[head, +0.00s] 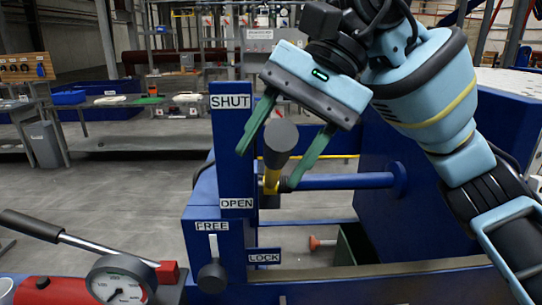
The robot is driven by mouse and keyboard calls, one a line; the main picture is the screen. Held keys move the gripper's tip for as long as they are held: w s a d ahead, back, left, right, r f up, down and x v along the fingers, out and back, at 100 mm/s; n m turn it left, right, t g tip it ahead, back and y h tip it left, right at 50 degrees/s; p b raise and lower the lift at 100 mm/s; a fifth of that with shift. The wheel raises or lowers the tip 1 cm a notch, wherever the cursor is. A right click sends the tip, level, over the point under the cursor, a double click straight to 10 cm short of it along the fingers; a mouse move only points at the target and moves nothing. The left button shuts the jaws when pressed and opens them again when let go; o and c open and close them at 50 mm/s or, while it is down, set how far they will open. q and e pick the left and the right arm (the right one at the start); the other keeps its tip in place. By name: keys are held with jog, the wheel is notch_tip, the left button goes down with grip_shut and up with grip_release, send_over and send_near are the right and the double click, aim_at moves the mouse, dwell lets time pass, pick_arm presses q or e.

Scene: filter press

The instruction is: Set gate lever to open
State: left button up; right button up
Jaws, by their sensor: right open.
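The gate lever (272,176) is a short yellow arm with a dark grey knob (281,136) on its upper end. It stands beside a blue post (233,160) marked SHUT at the top and OPEN near the bottom. The lever's base is just right of the OPEN label (237,203), and its knob rises to a height between the two labels. My right gripper (265,168) points down from above with its green fingers spread, one on each side of the knob. I cannot tell whether either finger touches it. My left gripper is not in view.
A FREE/LOCK panel with a grey knob (212,278) sits below the post. A blue horizontal bar (340,181) runs right from the lever. At lower left are a pressure gauge (118,286) and a black-handled pump lever (60,233). Benches stand behind.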

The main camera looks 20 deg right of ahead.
jog(key=shift+a+f, duration=0.45)
jog(key=shift+f, duration=0.15)
grip_shut()
